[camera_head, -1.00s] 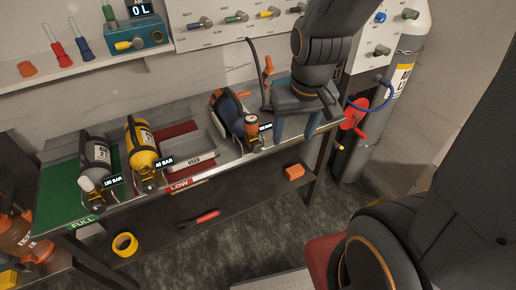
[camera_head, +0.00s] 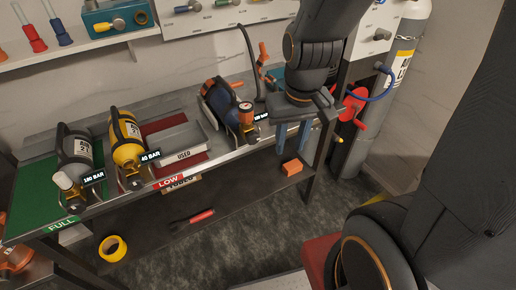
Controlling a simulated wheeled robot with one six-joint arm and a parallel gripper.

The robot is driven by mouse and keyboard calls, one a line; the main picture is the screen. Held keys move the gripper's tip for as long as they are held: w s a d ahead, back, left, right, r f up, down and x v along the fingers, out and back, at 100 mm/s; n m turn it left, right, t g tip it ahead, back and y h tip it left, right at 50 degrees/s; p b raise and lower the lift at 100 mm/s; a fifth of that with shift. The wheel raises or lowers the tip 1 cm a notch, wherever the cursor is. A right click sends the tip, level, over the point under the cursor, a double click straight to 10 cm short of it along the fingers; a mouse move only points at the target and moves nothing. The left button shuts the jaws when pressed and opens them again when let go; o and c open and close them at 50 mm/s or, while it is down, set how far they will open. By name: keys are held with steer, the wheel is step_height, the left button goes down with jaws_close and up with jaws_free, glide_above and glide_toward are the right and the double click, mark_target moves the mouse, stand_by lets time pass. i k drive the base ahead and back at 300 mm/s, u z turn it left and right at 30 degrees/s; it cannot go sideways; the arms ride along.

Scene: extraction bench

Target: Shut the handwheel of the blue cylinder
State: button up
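I cannot clearly tell the handwheel from these fittings. A pressure label (camera_head: 261,116) beside them is partly hidden. My gripper (camera_head: 293,136) hangs from my dark arm just right of the cylinder's front end, at the bench's front edge. Its two blue fingers point down and stand apart, with nothing visible between them. It looks apart from the cylinder.
A grey cylinder (camera_head: 75,150) and a yellow cylinder (camera_head: 126,138) lie to the left, beside an empty USED tray (camera_head: 183,137). A hose (camera_head: 251,58) stands behind the blue cylinder. An orange block (camera_head: 292,167) lies on the lower shelf. A tall gas cylinder (camera_head: 398,75) stands right.

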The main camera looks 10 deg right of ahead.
mark_target(253, 138)
steer(key=z, duration=2.2)
steer(key=k, duration=1.1)
steer(key=u, duration=2.05)
